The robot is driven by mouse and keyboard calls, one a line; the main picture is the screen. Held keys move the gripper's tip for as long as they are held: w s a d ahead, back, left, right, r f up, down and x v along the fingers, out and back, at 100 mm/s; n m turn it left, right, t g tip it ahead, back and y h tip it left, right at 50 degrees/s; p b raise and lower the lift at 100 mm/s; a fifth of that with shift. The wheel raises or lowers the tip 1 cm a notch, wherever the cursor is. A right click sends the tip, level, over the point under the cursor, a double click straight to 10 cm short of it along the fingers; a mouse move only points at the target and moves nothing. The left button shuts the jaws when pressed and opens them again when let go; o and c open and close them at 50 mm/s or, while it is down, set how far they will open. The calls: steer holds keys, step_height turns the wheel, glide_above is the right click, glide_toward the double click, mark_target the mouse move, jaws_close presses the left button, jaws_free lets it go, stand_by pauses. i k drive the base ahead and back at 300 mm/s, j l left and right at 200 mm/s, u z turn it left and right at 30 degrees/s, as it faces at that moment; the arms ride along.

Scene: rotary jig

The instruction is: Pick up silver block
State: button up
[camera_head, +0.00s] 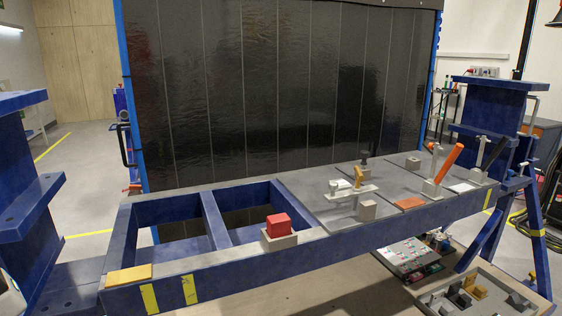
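A small silver-grey block (367,210) sits on the grey plate of the blue jig frame, near its front edge and right of centre. A second, similar grey block (413,163) sits farther back on the plate. A red block (278,225) rests on a light grey block-like base (279,241) on the front rail. I cannot tell from the picture which grey piece is the silver block. My gripper is not in view.
Metal clamps stand on the plate, one with an orange handle (450,160), one with a black handle (494,152). Two open bays lie left. A tray (462,301) of parts sits below right.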

mark_target(343, 185)
steer(key=i+l, duration=0.2)
steer(key=i+l+u, duration=0.15)
steer(key=l, duration=0.3)
steer(key=i+l, duration=0.25)
steer(key=i+l+u, duration=0.15)
steer(key=l, duration=0.3)
steer(key=i+l, duration=0.2)
steer(key=l, duration=0.15)
steer(key=u, duration=0.05)
